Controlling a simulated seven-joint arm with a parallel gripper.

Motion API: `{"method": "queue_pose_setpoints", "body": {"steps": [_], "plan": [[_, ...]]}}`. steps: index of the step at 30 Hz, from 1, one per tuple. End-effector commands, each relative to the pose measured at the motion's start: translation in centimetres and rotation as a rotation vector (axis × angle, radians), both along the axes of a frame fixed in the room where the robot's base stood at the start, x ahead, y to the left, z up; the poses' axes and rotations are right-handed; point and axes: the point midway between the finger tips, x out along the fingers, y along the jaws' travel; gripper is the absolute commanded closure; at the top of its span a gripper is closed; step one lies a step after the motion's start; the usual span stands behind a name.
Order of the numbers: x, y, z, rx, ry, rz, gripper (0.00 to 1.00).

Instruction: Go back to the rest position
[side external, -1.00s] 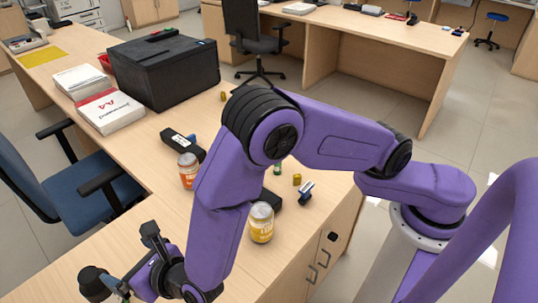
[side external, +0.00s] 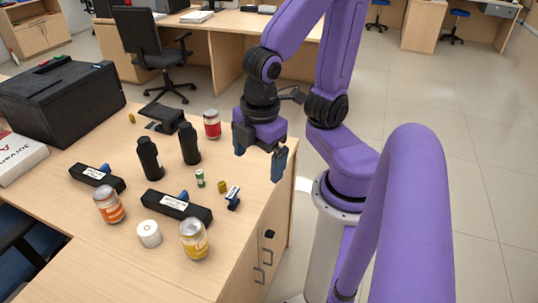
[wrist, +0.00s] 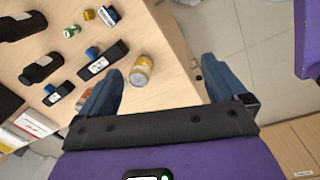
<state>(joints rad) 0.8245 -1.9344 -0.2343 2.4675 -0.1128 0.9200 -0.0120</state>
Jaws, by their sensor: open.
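My gripper (side external: 259,154) is open and empty. In the side external view it points down, above the right edge of the wooden counter (side external: 130,262), close to my upright arm. In the wrist view the two blue-grey fingers (wrist: 160,92) stand wide apart, with the counter edge and the floor below them and nothing between them. No object touches the fingers.
On the counter stand a yellow can (side external: 194,240), an orange can (side external: 109,206), a red can (side external: 212,125), two black bottles (side external: 149,158), black label-bearing blocks (side external: 177,207), a white roll (side external: 149,234) and a blue stamp (side external: 233,198). A black box (side external: 60,95) stands left.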

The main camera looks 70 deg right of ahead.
Motion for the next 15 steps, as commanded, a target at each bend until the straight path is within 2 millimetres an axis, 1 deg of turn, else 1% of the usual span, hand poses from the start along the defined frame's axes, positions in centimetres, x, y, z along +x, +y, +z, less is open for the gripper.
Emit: {"method": "queue_pose_setpoints", "body": {"steps": [1,3,5,15], "plan": [[-1.0,-0.4,0.2,0.033,0.022,-0.036,0.01],[-1.9,-0.5,0.3,0.062,0.046,-0.07,0.01],[-2.4,-0.6,0.4,0.076,0.059,-0.087,0.01],[-2.6,-0.6,0.4,0.08,0.064,-0.092,0.01]]}}
